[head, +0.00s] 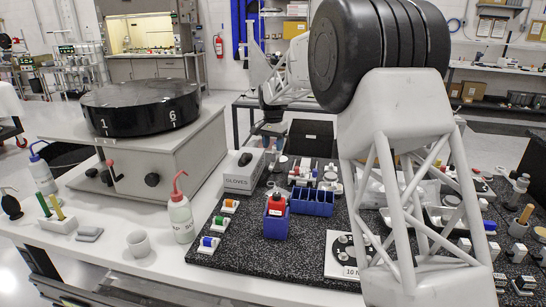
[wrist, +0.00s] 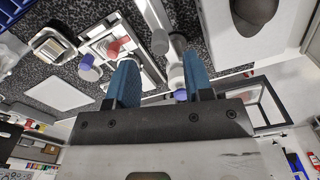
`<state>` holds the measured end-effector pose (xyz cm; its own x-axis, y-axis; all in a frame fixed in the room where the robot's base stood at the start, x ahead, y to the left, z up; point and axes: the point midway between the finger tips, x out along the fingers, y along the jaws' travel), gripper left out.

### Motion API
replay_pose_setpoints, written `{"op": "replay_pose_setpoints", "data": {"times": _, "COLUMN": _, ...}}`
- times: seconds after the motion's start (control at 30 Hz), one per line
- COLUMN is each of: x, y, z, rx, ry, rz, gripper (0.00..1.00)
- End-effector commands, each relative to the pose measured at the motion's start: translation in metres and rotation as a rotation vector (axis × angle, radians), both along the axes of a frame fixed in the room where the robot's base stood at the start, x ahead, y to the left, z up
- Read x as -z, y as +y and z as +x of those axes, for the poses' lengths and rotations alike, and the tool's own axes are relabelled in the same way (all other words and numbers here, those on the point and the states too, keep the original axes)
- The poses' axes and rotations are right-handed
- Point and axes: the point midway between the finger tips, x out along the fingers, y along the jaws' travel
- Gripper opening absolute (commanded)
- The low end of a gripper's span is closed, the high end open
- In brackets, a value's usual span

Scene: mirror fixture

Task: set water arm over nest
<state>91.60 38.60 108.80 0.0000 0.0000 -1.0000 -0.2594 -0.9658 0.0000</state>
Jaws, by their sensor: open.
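My gripper (wrist: 162,82) shows in the wrist view with two blue fingers apart. A pale rod (wrist: 155,25) with a white fitting and a blue tip (wrist: 180,95) shows at and beyond the gap between the fingers, nearer the right finger. I cannot tell whether it touches them or whether it is the water arm. A white frame (wrist: 120,38) with a red part and a blue-capped part lies beyond the left finger. I cannot make out the nest for certain.
A black numbered drum (head: 142,103) stands on a grey cabinet at left. The white bench front has some bare room.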

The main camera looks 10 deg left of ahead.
Motion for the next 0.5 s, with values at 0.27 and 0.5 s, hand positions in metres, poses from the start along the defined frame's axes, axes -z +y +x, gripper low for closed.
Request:
{"op": "replay_pose_setpoints", "data": {"times": 0.27, "x": 0.034, "y": 0.000, "z": 0.000, "rx": 0.000, "ry": 0.001, "rz": -0.001, "gripper": 0.47}}
{"op": "replay_pose_setpoints", "data": {"times": 0.5, "x": 0.050, "y": 0.000, "z": 0.000, "rx": 0.000, "ry": 0.001, "rz": -0.001, "gripper": 0.47}}
